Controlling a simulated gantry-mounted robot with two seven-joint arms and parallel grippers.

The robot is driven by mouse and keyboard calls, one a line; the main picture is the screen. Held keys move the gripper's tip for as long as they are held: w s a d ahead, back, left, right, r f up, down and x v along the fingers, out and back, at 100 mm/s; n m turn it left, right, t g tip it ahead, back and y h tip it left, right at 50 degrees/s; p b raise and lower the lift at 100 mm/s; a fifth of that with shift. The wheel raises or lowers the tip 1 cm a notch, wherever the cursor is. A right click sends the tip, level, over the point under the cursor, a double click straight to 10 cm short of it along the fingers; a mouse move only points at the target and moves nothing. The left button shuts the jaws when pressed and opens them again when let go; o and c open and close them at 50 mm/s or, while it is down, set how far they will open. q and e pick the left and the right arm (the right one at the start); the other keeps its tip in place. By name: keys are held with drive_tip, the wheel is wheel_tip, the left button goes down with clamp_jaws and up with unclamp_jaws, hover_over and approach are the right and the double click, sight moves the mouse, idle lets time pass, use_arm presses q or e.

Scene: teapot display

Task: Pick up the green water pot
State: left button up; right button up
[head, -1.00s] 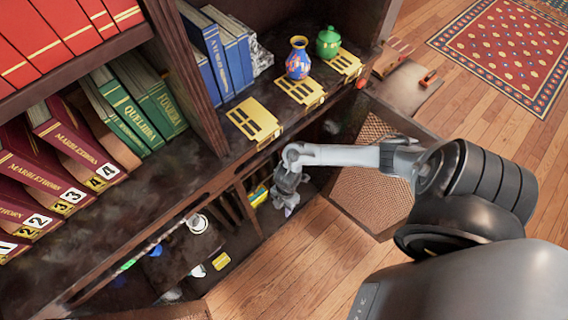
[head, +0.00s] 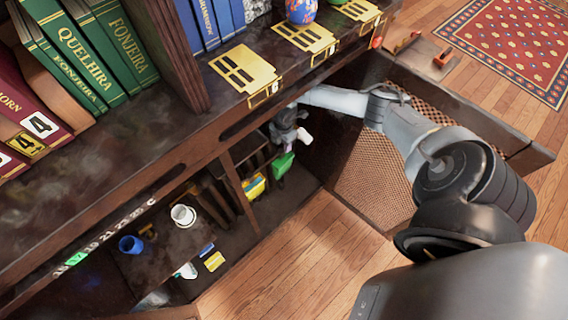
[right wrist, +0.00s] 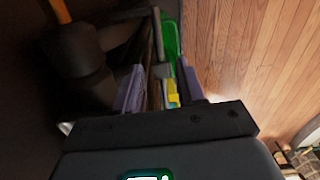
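A green object (head: 282,163), perhaps the green water pot, is inside the open lower cabinet. Its full shape is hard to make out. In the right wrist view a green thing (right wrist: 170,38) shows beyond the fingers. My right gripper (head: 300,134) reaches into the cabinet opening just above the green object, apart from it in the head view. In the right wrist view its two fingers (right wrist: 160,88) are spread with nothing clearly held between them. Another green pot (head: 340,2) on the shelf is almost wholly cut off by the top edge. My left gripper is not in view.
A blue patterned vase (head: 301,10) and gold plates (head: 243,70) stand on the shelf above. The cabinet holds a yellow item (head: 254,186), a white cup (head: 183,215) and a blue cup (head: 131,244). An open mesh door (head: 375,185) is right of my gripper.

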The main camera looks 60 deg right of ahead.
sight(282, 162)
drive_tip(key=shift+f+b, duration=0.3)
drive_tip(key=shift+f, duration=1)
clamp_jaws()
